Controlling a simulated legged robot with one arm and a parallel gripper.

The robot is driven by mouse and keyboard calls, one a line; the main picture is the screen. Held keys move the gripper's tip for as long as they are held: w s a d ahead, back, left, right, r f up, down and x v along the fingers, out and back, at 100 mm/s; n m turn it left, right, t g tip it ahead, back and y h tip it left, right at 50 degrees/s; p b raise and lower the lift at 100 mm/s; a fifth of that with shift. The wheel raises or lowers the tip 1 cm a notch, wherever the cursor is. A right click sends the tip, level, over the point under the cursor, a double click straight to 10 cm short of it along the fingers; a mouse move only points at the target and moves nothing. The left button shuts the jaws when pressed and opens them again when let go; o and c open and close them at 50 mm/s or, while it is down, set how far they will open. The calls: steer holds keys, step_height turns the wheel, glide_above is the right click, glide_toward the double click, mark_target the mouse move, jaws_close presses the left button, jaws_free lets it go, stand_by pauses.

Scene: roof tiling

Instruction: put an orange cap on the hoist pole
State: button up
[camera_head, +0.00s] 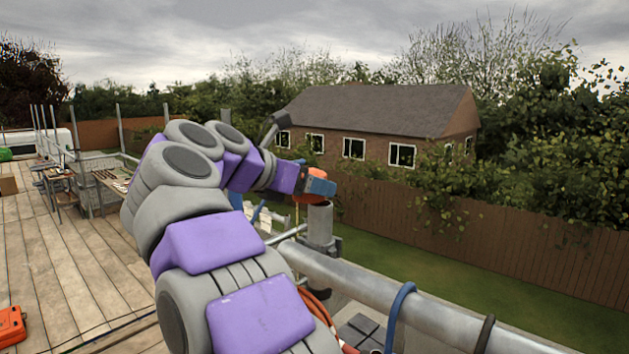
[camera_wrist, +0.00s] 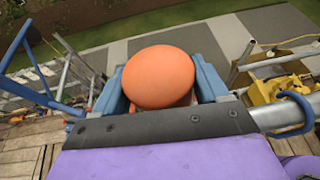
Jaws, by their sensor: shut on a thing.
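The orange cap (camera_wrist: 158,77) is held between the two blue fingers of my gripper (camera_wrist: 160,88) in the wrist view, its round top facing the camera. In the head view my gripper (camera_head: 316,186) reaches out beyond the scaffold rail, and part of the orange cap (camera_head: 309,199) shows between its fingers. The grey hoist pole (camera_head: 320,222) stands upright just below the cap, with its top end close under it. I cannot tell whether the cap touches the pole. In the wrist view the cap hides whatever lies under it.
A thick grey scaffold rail (camera_head: 420,300) runs across the front right, with a blue hook (camera_head: 400,312) on it. Wooden decking (camera_head: 60,270) lies at left, with an orange case (camera_head: 12,327) on it. A fence (camera_head: 500,240) and a brick house (camera_head: 380,130) stand beyond.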

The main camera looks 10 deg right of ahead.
mark_target(321, 203)
steer(key=d+f, duration=0.1)
steer(key=f+b, duration=0.1)
steer(key=d+f, duration=0.1)
steer(key=shift+s+d+f+b, duration=0.2)
steer(key=shift+s+d+b, duration=0.1)
steer(key=shift+d+b, duration=0.1)
steer(key=shift+c, duration=1.4)
steer(key=shift+w+d+f, duration=0.15)
steer(key=shift+f, duration=0.05)
steer(key=shift+c, duration=1.4)
steer(key=shift+w+a+f, duration=0.1)
steer(key=shift+a+f, duration=0.05)
steer(key=shift+a, duration=0.15)
steer(key=shift+a+b, duration=0.2)
steer(key=shift+b, duration=0.15)
steer(key=shift+s+d+b, duration=0.1)
steer(key=shift+s+b, duration=0.1)
steer(key=shift+b, duration=0.35)
steer(key=shift+f+b, duration=0.75)
steer(key=shift+b, duration=0.15)
steer(key=o, duration=1.3)
